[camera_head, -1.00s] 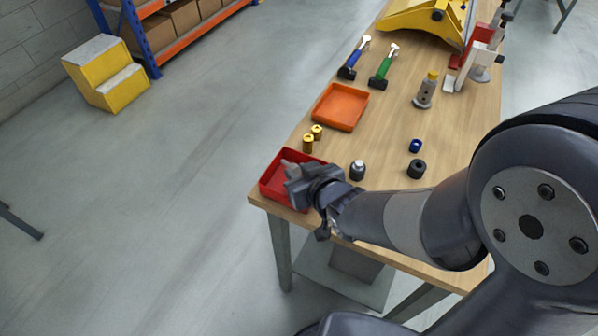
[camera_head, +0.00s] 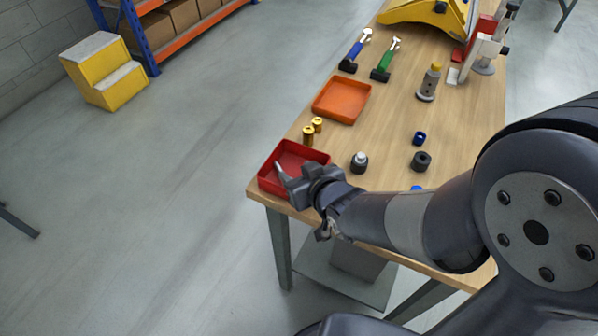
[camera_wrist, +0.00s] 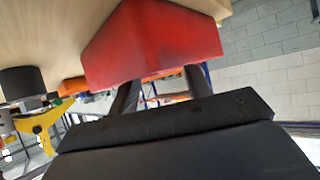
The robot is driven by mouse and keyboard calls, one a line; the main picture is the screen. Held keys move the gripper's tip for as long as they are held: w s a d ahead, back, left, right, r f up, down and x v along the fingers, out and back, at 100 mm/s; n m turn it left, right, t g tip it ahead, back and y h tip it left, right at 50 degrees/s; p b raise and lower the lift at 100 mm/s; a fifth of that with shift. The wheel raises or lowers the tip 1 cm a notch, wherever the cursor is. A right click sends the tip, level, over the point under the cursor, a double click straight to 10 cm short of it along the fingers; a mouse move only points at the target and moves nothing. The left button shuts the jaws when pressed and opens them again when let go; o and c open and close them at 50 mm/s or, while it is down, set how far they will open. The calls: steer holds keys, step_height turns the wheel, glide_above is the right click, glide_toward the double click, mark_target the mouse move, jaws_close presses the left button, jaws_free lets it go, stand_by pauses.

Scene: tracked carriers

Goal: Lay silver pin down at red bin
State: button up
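The red bin (camera_head: 268,180) sits at the near left corner of the wooden table. Its outer wall fills the upper middle of the wrist view (camera_wrist: 155,45). My gripper (camera_head: 293,172) reaches over the bin's near right part. In the wrist view its two dark fingers (camera_wrist: 162,88) stand apart with a clear gap between them. Their tips are hidden behind the bin wall. I cannot make out the silver pin for certain; the bin's inside is partly covered by my gripper. A dark round piece with a silver top (camera_head: 360,161) stands on the table right of the bin.
Two brass cylinders (camera_head: 308,135) stand just behind the bin, with an orange tray (camera_head: 341,99) beyond. Two hammers (camera_head: 384,62) and a grey post with yellow top (camera_head: 429,82) are farther back.

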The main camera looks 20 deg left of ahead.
steer(key=p+v, duration=0.2)
steer(key=v, duration=0.8)
steer(key=shift+s+d+r, duration=0.2)
steer(key=shift+d, duration=0.1)
stand_by(0.4)
steer(key=b+x, duration=0.2)
steer(key=x, duration=0.9)
steer(key=shift+s, duration=0.1)
steer(key=shift+r+p, duration=0.8)
steer(key=shift+f, duration=0.15)
